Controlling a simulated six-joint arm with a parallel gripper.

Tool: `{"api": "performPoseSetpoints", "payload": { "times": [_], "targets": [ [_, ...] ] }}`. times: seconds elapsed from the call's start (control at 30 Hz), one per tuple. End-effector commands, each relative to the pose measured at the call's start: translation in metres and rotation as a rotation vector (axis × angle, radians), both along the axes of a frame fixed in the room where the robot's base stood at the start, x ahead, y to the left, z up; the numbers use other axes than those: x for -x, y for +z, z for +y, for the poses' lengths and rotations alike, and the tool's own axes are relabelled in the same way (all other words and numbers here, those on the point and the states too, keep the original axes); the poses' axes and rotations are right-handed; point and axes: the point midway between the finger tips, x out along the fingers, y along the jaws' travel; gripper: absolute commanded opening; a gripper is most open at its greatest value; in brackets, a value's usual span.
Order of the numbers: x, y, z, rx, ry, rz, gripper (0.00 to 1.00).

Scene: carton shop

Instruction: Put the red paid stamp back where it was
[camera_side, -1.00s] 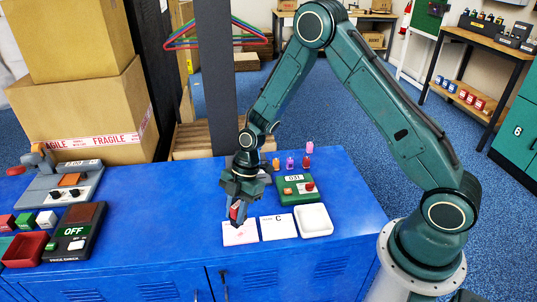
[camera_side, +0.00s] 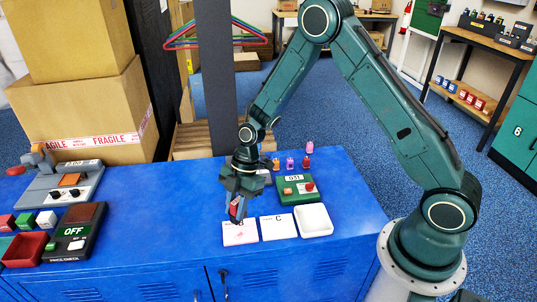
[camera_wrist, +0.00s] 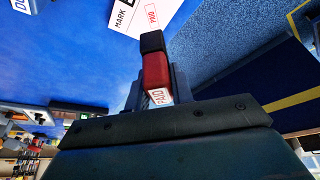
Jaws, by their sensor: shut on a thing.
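The red paid stamp (camera_side: 234,207) is held in my gripper (camera_side: 238,212), just above the card lettered B (camera_side: 240,237). In the wrist view the stamp (camera_wrist: 155,72) shows a red body, a black end and a white PAID label. My gripper (camera_wrist: 157,88) is shut on it. The card in the wrist view (camera_wrist: 132,12) reads MARK and bears a red PAID mark. The stamp appears clear of the card, though the gap is small in the side view.
Card C (camera_side: 278,228) and a white tray (camera_side: 314,220) lie to the right. A green device (camera_side: 297,189) stands behind them, with several small coloured pieces (camera_side: 290,163) beyond. Blue bench top between is clear.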

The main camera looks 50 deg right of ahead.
Motion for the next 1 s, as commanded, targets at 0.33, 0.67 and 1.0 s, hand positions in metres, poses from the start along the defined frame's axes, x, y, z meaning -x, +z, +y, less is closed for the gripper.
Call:
{"api": "performPoseSetpoints", "payload": {
  "times": [0.33, 0.67, 1.0],
  "targets": [
    [-0.012, 0.016, -0.018, 0.005, -0.097, -0.003, 0.08],
    [-0.041, 0.074, -0.086, 0.010, -0.463, -0.006, 0.08],
    [-0.050, 0.121, -0.142, -0.001, -0.760, -0.005, 0.08]
  ]
}}
